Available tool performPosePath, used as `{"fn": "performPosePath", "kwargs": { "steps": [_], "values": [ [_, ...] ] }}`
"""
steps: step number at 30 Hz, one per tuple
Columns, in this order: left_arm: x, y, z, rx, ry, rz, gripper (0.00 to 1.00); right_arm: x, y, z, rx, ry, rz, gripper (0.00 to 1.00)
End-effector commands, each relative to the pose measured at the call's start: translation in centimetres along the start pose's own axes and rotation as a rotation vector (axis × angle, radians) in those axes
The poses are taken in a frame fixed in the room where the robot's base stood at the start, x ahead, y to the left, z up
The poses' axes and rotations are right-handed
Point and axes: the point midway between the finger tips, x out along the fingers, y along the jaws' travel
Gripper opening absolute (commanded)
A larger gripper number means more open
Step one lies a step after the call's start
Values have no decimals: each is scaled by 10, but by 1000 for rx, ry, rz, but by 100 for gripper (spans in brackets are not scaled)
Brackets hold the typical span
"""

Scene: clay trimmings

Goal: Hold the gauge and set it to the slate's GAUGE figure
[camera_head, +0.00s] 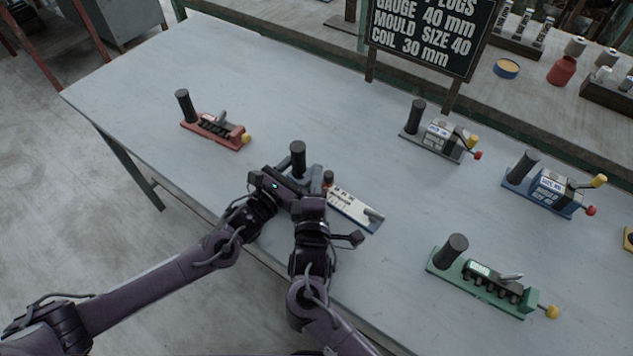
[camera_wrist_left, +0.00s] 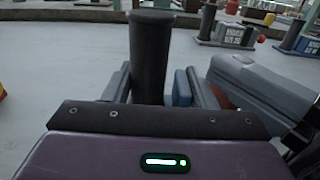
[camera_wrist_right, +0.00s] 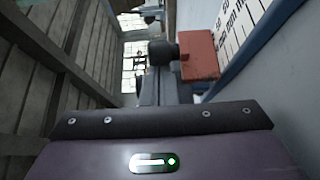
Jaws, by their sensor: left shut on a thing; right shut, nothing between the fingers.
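The slate (camera_head: 425,35) stands at the back and reads GAUGE 40 mm. The gauge (camera_head: 352,207) is a white scale on a blue base, with an upright black handle (camera_head: 297,155) at its left end. My left gripper (camera_head: 296,174) is shut on this handle, which stands between its fingers in the left wrist view (camera_wrist_left: 152,60). My right gripper (camera_wrist_right: 160,92) is shut and empty, its fingertips close to the black knob (camera_wrist_right: 163,51) of the red slider (camera_wrist_right: 200,55). Touching or apart, I cannot tell. The slider's scale reading is not legible.
A red device (camera_head: 215,130) stands left on the grey table (camera_head: 270,70). A grey one (camera_head: 440,137), a blue one (camera_head: 548,187) and a green one (camera_head: 490,280) stand to the right. My forearms cross the front edge close together.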

Motion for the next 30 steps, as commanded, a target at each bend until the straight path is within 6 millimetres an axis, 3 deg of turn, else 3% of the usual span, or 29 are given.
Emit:
{"fn": "performPosePath", "kwargs": {
  "steps": [9,20,30],
  "values": [
    [0,0,1,-1,-2,0,15,-8,0,15,-2,0,0,0],
    [0,1,1,-1,-2,1,15,-12,-1,15,-1,-2,0,0],
    [0,0,1,-1,-1,0,15,-74,-2,14,0,2,-3,0]
  ]
}}
